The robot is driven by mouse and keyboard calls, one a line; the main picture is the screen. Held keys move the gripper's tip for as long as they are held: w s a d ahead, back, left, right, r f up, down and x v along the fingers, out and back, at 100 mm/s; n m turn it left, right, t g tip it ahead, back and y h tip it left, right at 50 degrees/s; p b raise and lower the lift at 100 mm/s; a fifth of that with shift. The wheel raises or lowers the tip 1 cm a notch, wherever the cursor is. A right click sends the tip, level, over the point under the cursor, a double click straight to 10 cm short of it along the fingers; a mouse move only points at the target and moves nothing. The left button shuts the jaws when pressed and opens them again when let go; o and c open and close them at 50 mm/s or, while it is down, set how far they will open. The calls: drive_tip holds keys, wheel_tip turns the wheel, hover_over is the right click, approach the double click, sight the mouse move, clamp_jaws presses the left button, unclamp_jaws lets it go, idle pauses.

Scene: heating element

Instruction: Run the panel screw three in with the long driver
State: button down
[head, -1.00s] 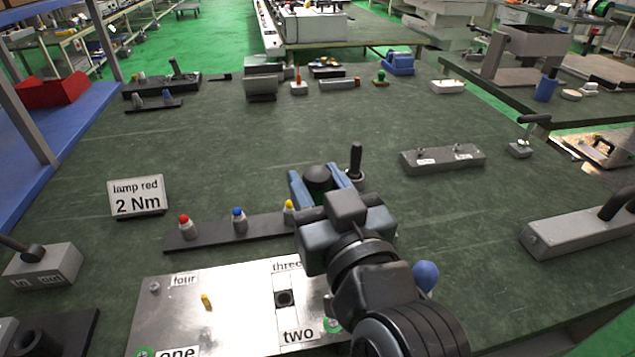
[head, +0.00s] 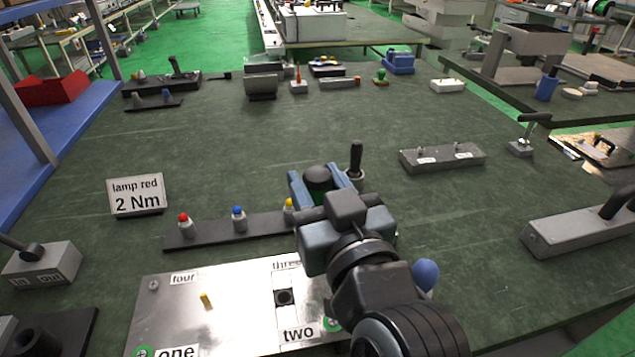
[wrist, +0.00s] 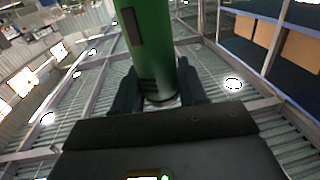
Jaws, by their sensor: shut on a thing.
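My gripper (head: 320,185) is shut on a green driver with a dark top (head: 317,178), above the back right of the panel. In the wrist view the green driver body (wrist: 150,45) stands between the two dark fingers. Its lower end is hidden in the head view. The metal panel (head: 240,285) lies at the front, labelled one, two, three and four. The "three" label (head: 285,264) is partly covered by my gripper, and the screw at three is hidden. Green rings show at screws one (head: 142,352) and two (head: 332,324); screw four (head: 153,286) has no green ring.
A dark strip with red (head: 184,222), blue (head: 238,217) and yellow-tipped pieces lies behind the panel. A sign (head: 137,194) reads "lamp red 2 Nm". A black-handled tool (head: 356,160) stands just behind my gripper. A grey block (head: 442,158) sits right; the table centre is clear.

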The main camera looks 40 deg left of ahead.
idle(0.6)
drive_tip(key=shift+r+p, duration=2.05)
drive_tip(key=shift+r, duration=0.5)
